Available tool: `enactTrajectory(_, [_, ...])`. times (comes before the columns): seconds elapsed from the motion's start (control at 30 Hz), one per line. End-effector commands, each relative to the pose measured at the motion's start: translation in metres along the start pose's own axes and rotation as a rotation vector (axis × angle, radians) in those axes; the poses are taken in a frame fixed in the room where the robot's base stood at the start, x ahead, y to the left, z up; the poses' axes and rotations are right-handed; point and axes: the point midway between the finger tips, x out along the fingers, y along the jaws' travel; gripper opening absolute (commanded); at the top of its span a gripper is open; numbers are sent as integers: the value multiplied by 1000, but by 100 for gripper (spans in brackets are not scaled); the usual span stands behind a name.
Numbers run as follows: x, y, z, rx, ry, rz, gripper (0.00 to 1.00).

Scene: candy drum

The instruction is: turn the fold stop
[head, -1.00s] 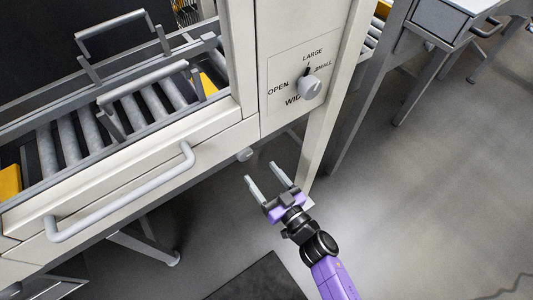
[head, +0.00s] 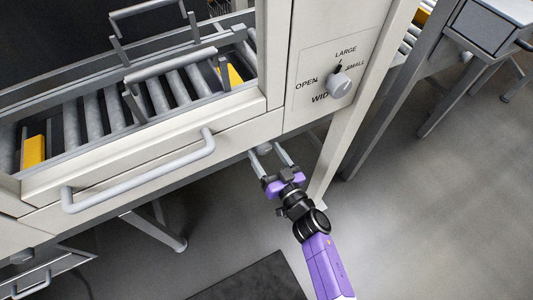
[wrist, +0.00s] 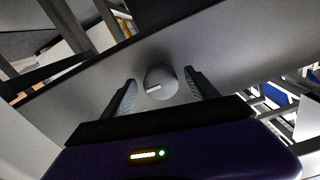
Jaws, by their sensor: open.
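A small round grey knob (head: 265,149) sits on the lower rail of the machine, under the labelled panel. In the wrist view the knob (wrist: 161,82) shows a short white mark pointing left and slightly down. My gripper (head: 264,152) is open, with its fingertips at the knob. In the wrist view my gripper's two fingers (wrist: 160,84) stand on either side of the knob, with a visible gap on each side. A larger grey dial (head: 340,85) is on the panel above, marked OPEN, LARGE, SMALL and WIDE; its black pointer is between LARGE and SMALL.
A grey bar handle (head: 140,175) runs along the machine front, left of my gripper. A pale upright post (head: 362,100) stands close on the right. Rollers (head: 140,100) with yellow pieces (head: 34,150) lie behind the front. The floor at right is open.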

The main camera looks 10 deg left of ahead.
Motion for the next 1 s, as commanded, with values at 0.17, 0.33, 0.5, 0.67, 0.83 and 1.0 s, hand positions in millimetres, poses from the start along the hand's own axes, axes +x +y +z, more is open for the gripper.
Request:
enactTrajectory(0.17, [0,0,0,0,0,0,60])
enactTrajectory(0.33, [0,0,0,0,0,0,27])
enactTrajectory(0.5, [0,0,0,0,0,0,6])
enactTrajectory(0.67, [0,0,0,-17,1,0,6])
enactTrajectory(0.83, [0,1,0,-77,1,1,6])
enactTrajectory(1.0, [-1,2,0,-193,1,2,6])
